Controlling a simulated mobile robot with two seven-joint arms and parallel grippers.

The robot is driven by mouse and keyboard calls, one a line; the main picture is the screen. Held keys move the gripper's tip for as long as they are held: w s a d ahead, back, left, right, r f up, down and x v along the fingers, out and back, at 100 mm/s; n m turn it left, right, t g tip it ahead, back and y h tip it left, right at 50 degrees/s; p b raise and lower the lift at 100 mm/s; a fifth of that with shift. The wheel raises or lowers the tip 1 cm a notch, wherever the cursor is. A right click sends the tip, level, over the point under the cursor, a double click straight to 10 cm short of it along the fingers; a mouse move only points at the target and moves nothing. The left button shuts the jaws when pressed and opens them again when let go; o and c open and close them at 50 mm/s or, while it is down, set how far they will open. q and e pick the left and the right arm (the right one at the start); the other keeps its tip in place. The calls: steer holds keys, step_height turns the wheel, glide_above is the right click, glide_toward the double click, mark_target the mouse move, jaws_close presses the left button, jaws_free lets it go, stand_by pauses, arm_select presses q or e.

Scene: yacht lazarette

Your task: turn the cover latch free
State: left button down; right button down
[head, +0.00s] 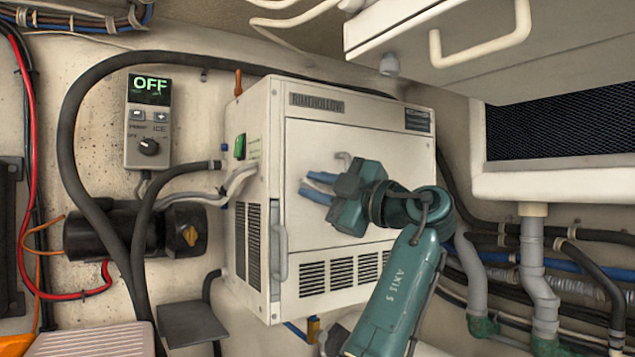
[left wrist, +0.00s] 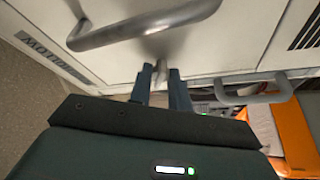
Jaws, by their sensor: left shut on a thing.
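The white boxy unit (head: 355,240) with a nameplate stands against the wall in the head view. Its front cover (head: 300,130) looks closed. My left gripper (head: 316,188) is in front of the cover, left of its middle. In the left wrist view my left gripper (left wrist: 160,88) is shut on a small grey latch (left wrist: 160,68) at the cover's edge. In the head view the fingers hide the latch. A grey bent bar (left wrist: 140,22) crosses the top of the wrist view; one end of it (head: 345,157) shows above the gripper in the head view. My right gripper is out of view.
A grey side handle (head: 279,252) is on the unit; it also shows in the wrist view (left wrist: 252,93). A control panel (head: 148,120) reads OFF. A black pump-like cylinder (head: 95,235) and hoses are at left. A locker with a cream handle (head: 480,55) hangs above right.

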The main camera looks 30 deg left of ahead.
arm_select(q)
steer(key=n, duration=0.1)
steer(key=n+p, duration=0.1)
steer(key=n+g+h, duration=0.1)
steer(key=shift+r+n+p, duration=0.25)
steer(key=shift+n+p, duration=0.1)
steer(key=shift+n, duration=0.05)
steer(key=shift+n+h+p, duration=0.5)
steer(key=shift+n+p, duration=0.1)
steer(key=shift+n, duration=0.5)
steer(key=shift+f, duration=0.1)
steer(key=c, duration=1.3)
jaws_free()
